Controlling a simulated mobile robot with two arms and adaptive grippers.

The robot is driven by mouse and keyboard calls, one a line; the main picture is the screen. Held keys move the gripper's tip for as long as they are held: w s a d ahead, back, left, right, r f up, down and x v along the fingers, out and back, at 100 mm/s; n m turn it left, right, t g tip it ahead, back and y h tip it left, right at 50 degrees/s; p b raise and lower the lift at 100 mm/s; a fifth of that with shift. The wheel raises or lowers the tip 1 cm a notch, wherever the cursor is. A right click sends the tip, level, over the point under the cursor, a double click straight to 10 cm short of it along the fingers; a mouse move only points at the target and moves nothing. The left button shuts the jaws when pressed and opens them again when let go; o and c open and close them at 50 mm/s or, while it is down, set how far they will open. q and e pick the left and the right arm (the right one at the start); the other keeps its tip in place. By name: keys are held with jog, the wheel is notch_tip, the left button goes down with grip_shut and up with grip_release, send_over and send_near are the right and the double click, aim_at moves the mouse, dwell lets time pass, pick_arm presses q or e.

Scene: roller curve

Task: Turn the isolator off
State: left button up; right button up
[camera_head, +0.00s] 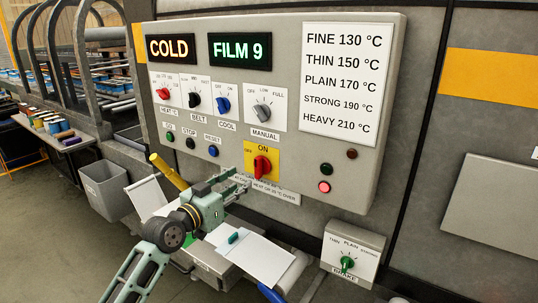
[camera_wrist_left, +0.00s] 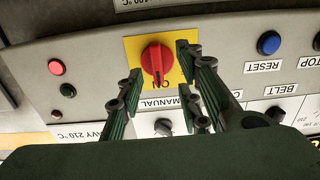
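The isolator is a red rotary knob (camera_head: 262,166) on a yellow plate (camera_head: 250,152) low on the grey control panel, with ON above it and OFF at its left. Its grip stands roughly upright, in line with ON. In the left wrist view the panel appears upside down, with the red knob (camera_wrist_left: 154,63) between the fingertips as seen from there. My left gripper (camera_head: 238,180) is open and empty, just left of and below the knob; its fingers (camera_wrist_left: 160,62) show apart in the wrist view. I cannot tell whether a fingertip touches the plate. My right gripper is not in view.
Selector knobs and a blue RESET button (camera_head: 213,151) lie above and left of the isolator. A lit red lamp (camera_head: 324,187) is at its right. A BRAKE box (camera_head: 349,255) with a green knob stands lower right. A grey bin (camera_head: 105,190) is at left.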

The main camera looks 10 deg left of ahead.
aim_at(256, 167)
pick_arm(q)
jog(key=w, duration=0.1)
jog(key=w+d+r+p, duration=0.1)
jog(key=w, duration=0.1)
jog(key=w+d+r, duration=0.1)
jog(key=shift+w+d+r, duration=0.1)
jog(key=shift+w+d, duration=0.05)
jog(key=shift+w, duration=0.05)
jog(key=shift+p+x, duration=0.3)
jog(key=shift+x, duration=0.85)
jog(key=c, duration=0.8)
grip_shut()
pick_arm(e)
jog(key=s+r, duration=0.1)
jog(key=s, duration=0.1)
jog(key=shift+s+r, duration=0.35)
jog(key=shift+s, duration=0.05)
